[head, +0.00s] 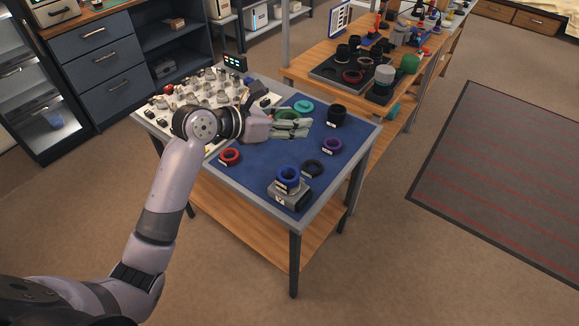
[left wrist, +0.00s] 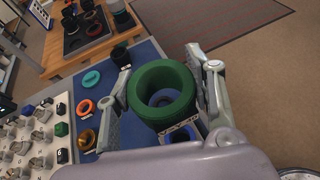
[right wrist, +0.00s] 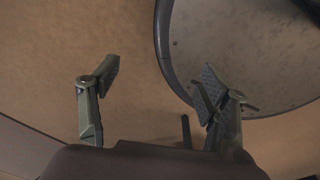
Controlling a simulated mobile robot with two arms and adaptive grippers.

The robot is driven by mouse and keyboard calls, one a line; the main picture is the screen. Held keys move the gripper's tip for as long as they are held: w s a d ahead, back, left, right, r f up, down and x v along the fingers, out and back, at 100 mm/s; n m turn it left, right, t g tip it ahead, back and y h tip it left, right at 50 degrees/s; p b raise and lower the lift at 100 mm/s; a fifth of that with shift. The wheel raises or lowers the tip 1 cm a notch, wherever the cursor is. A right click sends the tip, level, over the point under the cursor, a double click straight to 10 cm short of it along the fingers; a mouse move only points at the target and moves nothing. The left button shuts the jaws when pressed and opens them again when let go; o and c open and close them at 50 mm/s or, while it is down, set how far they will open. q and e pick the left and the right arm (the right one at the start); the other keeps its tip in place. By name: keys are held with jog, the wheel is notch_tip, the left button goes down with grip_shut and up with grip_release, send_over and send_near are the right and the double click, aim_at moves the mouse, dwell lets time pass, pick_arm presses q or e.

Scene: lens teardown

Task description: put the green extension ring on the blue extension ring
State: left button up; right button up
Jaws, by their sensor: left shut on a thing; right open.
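My left gripper (head: 292,125) is shut on the green extension ring (left wrist: 163,88), which sits between its fingers (left wrist: 165,95) in the left wrist view. In the head view the fingers largely hide the green ring. They are over the blue mat, apart from the blue ring and farther back. The blue extension ring (head: 287,178) stands on a grey block (head: 289,196) near the table's front corner. In the left wrist view the blue ring (left wrist: 186,134) shows only partly, below the green ring. My right gripper (right wrist: 155,90) is open and empty above the floor.
The blue mat (head: 262,178) also bears a red ring (head: 230,157), a black ring (head: 312,168), a purple ring (head: 332,146), a teal ring (head: 304,106) and a black cylinder (head: 337,116). A tray of small parts (head: 158,119) fills the table's left side.

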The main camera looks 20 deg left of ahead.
pick_arm(q)
send_over(290, 172)
notch_tip(290, 172, down, 10)
jog(key=shift+r+b, duration=0.1)
jog(key=shift+b, duration=0.2)
notch_tip(290, 172, down, 5)
jog(key=shift+f+b, duration=0.1)
jog(key=shift+b, duration=0.2)
pick_arm(e)
jog(key=shift+s+d+f, duration=0.35)
jog(key=shift+d+f, duration=0.1)
jog(key=shift+f, duration=0.2)
pick_arm(q)
jog(key=shift+s, duration=0.1)
pick_arm(e)
jog(key=shift+a, duration=0.1)
pick_arm(q)
jog(key=o, duration=1.3)
jog(key=shift+c, duration=0.2)
